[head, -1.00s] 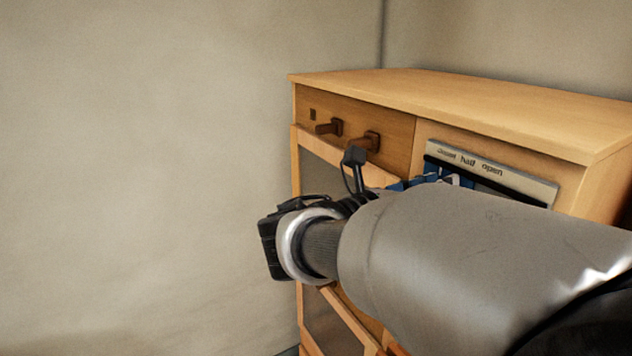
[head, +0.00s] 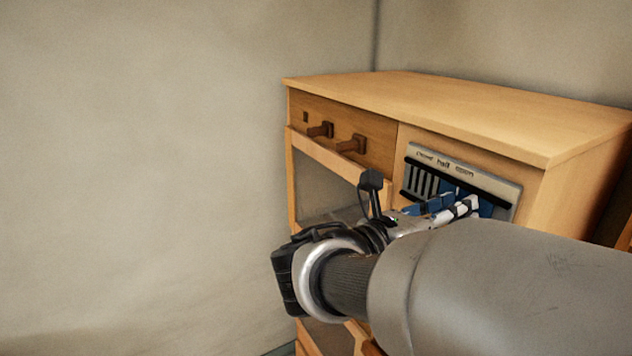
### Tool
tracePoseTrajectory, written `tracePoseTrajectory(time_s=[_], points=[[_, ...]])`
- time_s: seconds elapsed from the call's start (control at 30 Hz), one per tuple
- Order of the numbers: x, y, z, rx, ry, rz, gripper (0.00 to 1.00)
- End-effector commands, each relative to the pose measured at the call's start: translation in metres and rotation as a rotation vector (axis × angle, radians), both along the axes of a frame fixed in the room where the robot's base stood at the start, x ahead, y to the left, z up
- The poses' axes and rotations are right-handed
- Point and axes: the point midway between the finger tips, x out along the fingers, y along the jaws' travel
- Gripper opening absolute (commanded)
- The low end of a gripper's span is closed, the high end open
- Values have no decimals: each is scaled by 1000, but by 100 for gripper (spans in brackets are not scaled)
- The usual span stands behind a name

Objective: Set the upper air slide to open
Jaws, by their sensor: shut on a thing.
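The upper air slide is set in a grey panel (head: 498,188) at the top right of the cabinet front. The panel's label reads closed, half and open from left to right. A blue slide plate (head: 486,208) shows in the right part of the opening. Dark slots with light bars (head: 421,180) are bare to its left. My gripper (head: 464,206) is at the plate, under the half and open labels, and shut on the slide. My gripper and arm hide the grip point and the plate's lower part.
The wooden cabinet (head: 450,105) stands in a room corner. The pale wall (head: 140,150) and the space at the left are clear.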

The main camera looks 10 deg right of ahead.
Motion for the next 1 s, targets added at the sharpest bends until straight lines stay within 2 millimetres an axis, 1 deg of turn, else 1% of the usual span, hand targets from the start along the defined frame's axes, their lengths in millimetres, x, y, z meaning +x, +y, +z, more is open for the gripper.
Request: tracePoseTrajectory(time_s=[0.07, 0.33, 0.37, 0.63, 0.67, 1.0], points=[[-5, -3, -1, 1, 1, -5, 0], [-5, -3, -2, 2, 3, -5, 0], [-5, -3, -2, 2, 3, -5, 26], [-4, -2, -1, 1, 2, -1, 44], [-4, -2, -1, 1, 2, -1, 45], [-3, 1, -1, 1, 0, 4, 45]])
